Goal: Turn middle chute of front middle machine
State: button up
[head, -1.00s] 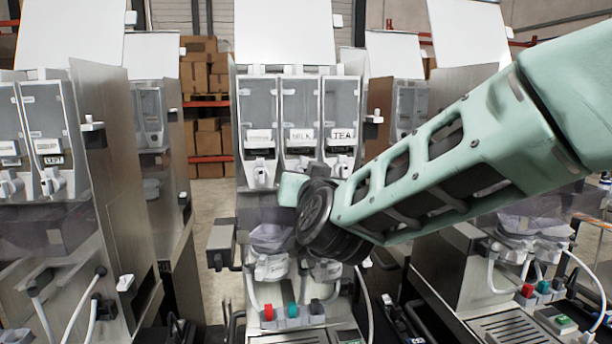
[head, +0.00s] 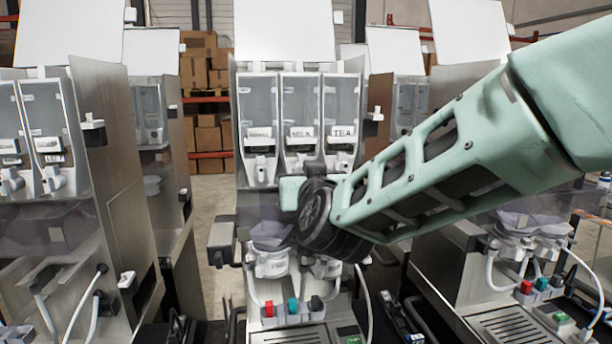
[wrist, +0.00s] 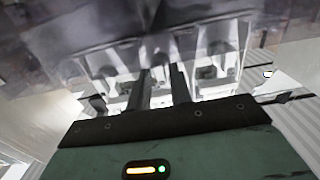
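The front middle machine (head: 240,215) stands upright ahead in the head view, with three clear canisters side by side. The middle canister (head: 301,105) has a MILK label. The left chute (head: 260,170) and right chute (head: 340,162) show on either side. My gripper is hidden behind the wrist there. In the wrist view my gripper (wrist: 161,75) has two dark fingers apart with a narrow gap, pointing at the white chute row. Whether the middle chute lies between them is unclear.
Clear mixing bowls (head: 270,235) sit below the chutes, close under my wrist. Another machine (head: 60,220) stands at left and one (head: 500,260) at right. Narrow gaps separate them.

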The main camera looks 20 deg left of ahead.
jog(key=shift+o, duration=0.6)
jog(key=b+v, duration=0.5)
jog(key=v, duration=1.2)
jog(key=shift+s+b, duration=0.25)
jog(key=shift+b, duration=0.15)
